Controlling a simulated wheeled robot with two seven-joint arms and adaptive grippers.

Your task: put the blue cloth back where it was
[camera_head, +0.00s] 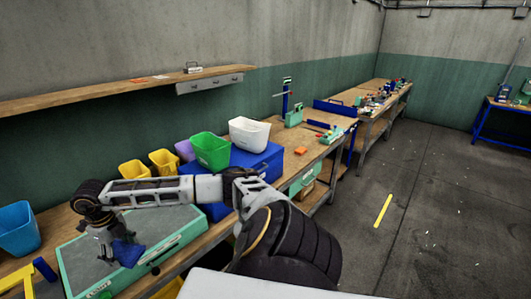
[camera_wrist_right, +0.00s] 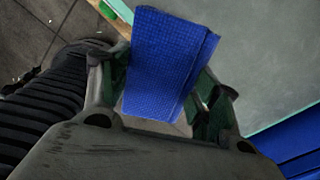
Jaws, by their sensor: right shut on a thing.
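The blue cloth (camera_wrist_right: 168,62) is folded and held between the fingers of my right gripper (camera_wrist_right: 160,95) in the right wrist view. In the head view my right gripper (camera_head: 112,246) hangs over the grey top of a green-edged press (camera_head: 165,228), with the cloth (camera_head: 127,253) at its fingertips. Whether the cloth touches the press top is hard to tell. My left gripper is not in view.
On the bench stand a blue bin (camera_head: 19,230), yellow bins (camera_head: 164,161), a green bin (camera_head: 210,150) and a white bin (camera_head: 249,133), the latter two on a blue box (camera_head: 262,162). A wall shelf (camera_head: 100,90) runs above. The floor at right is open.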

